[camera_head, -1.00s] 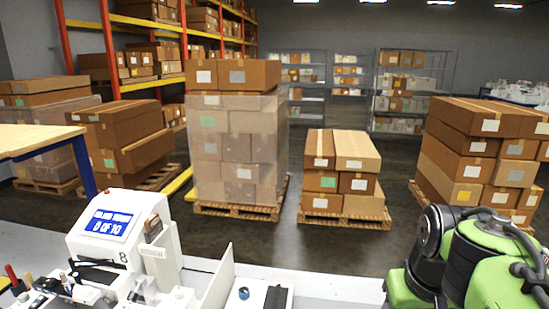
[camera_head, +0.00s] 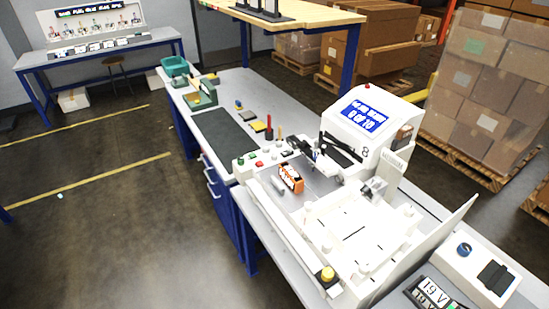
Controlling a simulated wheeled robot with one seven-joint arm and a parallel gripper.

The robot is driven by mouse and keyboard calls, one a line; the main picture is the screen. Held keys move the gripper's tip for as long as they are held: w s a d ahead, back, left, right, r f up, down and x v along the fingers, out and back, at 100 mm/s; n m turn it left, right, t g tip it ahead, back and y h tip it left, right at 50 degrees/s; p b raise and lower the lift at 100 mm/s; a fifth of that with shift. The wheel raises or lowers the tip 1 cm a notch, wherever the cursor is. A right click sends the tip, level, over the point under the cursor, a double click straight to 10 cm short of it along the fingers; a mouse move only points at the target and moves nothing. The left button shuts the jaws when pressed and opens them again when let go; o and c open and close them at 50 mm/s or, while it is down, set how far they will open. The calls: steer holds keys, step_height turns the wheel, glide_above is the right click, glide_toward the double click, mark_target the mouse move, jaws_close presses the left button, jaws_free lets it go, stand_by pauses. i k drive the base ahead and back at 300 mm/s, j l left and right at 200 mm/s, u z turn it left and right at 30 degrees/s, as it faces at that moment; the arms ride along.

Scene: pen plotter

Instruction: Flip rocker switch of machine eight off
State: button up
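Machine eight is a white pen plotter (camera_head: 348,240) on the workbench, right of centre in the head view. Its raised housing carries a black "8" and a lit blue display (camera_head: 363,114). I cannot make out for certain which part is its rocker switch. A white box (camera_head: 480,262) with a blue knob and a black part on top stands to the right of the plotter. A "19 V" panel (camera_head: 432,295) shows at the bottom edge, partly cut off. My gripper and arm are not in view.
The grey bench (camera_head: 236,88) runs back left, with a dark mat (camera_head: 226,136), a green tool and a teal bin (camera_head: 174,66). Pallets of cartons stand behind. The floor at left is clear.

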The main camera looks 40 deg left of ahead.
mark_target(290, 151)
steer(key=j+u, duration=0.1)
steer(key=j, duration=0.4)
steer(key=i+j, duration=0.1)
steer(key=j, duration=0.4)
steer(key=j+u, duration=0.15)
steer(key=j, duration=0.35)
steer(key=i+j+u, duration=0.1)
steer(key=j, duration=0.4)
steer(key=i+j, duration=0.1)
steer(key=j, duration=0.4)
steer(key=i+j+u, duration=0.15)
steer(key=j, duration=0.35)
